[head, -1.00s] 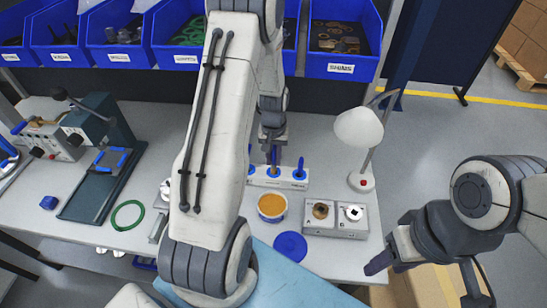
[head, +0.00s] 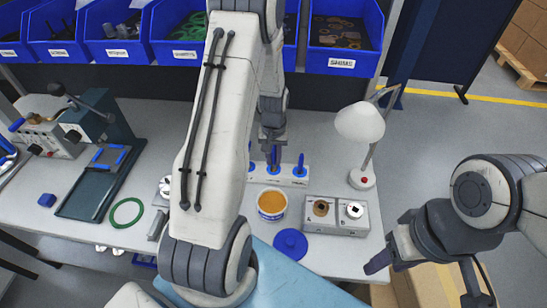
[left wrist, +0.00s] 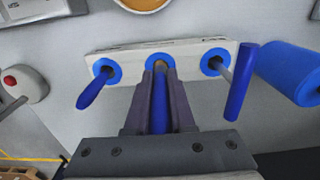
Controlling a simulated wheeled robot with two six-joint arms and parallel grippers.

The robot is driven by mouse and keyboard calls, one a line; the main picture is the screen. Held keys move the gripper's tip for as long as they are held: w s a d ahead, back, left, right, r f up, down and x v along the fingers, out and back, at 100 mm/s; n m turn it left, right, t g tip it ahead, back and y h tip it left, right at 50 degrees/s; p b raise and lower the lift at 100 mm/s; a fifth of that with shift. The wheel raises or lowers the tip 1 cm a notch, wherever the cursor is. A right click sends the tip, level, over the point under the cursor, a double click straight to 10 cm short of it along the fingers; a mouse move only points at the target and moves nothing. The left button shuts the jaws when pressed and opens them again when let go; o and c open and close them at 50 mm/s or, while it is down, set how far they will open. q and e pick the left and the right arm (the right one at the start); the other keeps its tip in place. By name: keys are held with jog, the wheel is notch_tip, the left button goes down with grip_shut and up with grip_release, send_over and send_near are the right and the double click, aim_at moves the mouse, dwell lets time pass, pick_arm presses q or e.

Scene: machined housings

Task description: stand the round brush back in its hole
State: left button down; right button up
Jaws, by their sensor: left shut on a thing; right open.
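The white rack (head: 298,181) stands on the bench with a row of blue-ringed holes; it also shows in the left wrist view (left wrist: 133,57). My left gripper (head: 272,150) is over the rack's middle and is shut on the blue handle of the round brush (left wrist: 160,112). The brush's lower end meets the middle blue ring; how deep it sits is hidden by the fingers. Blue-handled tools stand in the two outer holes, one left (left wrist: 91,90) and one right (left wrist: 240,82) in the wrist view, both leaning in that picture. My right gripper (head: 430,283) is open and empty, off the bench's right end.
A tub of orange-brown stuff (head: 271,203), a blue lid (head: 291,244) and a grey two-socket block (head: 336,215) stand in front of the rack. A white lamp (head: 361,123) is to the right. Blue bins (head: 340,63) line the back. A green ring (head: 126,212) lies left.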

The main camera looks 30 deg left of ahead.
pick_arm(q)
jog(key=shift+f, duration=0.35)
jog(key=c, duration=0.7)
grip_release()
jog(key=shift+r, duration=0.1)
notch_tip(320, 180, up, 10)
jog(key=shift+r+b, duration=0.15)
jog(key=shift+b, duration=0.95)
